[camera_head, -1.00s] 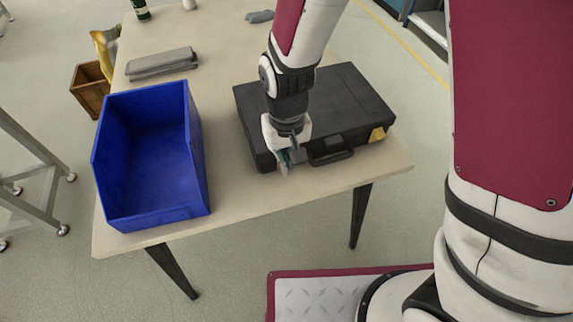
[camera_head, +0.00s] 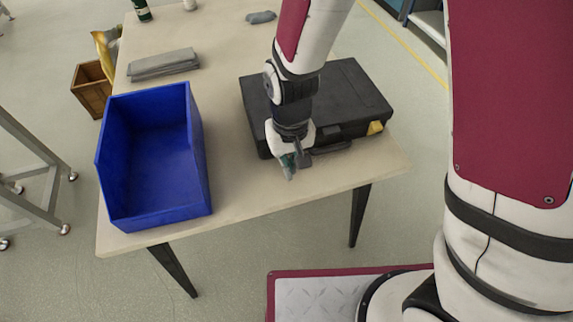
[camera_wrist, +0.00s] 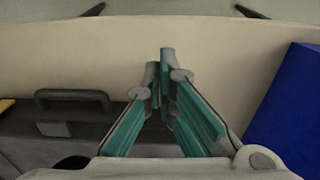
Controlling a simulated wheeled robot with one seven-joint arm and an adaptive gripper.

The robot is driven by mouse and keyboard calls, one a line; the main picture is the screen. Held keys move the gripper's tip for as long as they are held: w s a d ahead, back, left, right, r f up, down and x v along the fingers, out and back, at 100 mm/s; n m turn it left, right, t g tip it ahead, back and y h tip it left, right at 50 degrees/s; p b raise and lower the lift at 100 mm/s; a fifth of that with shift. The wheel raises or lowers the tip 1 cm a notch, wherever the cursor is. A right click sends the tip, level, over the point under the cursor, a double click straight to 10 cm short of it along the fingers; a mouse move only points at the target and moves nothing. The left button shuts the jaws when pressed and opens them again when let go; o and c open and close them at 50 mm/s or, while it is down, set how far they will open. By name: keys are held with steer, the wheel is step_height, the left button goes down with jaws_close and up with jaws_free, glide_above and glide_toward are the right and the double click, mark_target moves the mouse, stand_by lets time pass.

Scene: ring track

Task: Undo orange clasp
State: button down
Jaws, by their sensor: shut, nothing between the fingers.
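A black case (camera_head: 345,88) lies on the table with its handle side facing the front edge. Its yellow clasp (camera_head: 375,128) shows at the right of that side, and also at the left edge of the wrist view (camera_wrist: 6,103). The handle (camera_wrist: 75,97) shows in the wrist view. My gripper (camera_head: 290,172) points down just in front of the case's left front part; its green-padded fingers (camera_wrist: 162,65) are shut and empty. I cannot make out the orange clasp in either current view; my gripper covers the left part of the case's front.
A blue bin (camera_head: 150,160) stands on the table left of the case and shows at the right of the wrist view (camera_wrist: 290,115). A folded grey cloth (camera_head: 163,64) lies behind the bin. A strip of bare table (camera_head: 320,180) runs along the front edge.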

step_height(320, 180, up, 6)
steer(key=p, duration=0.4)
steer(key=shift+s+r+p, duration=0.2)
steer(key=shift+r+p, duration=0.05)
steer(key=shift+p, duration=0.05)
stand_by(0.7)
steer(key=s+d+r+m+t, duration=0.1)
steer(key=d+r, duration=0.3)
steer(key=r, duration=0.4)
steer(key=s+d+r+t, duration=0.1)
steer(key=s+d+r, duration=0.1)
steer(key=d+r, duration=0.45)
steer(key=s+d+r+m+t, duration=0.2)
steer(key=s+d+r+t, duration=0.1)
steer(key=s+d+r, duration=0.4)
steer(key=s+r, duration=0.3)
steer(key=s, duration=0.1)
steer(key=shift+r, duration=0.35)
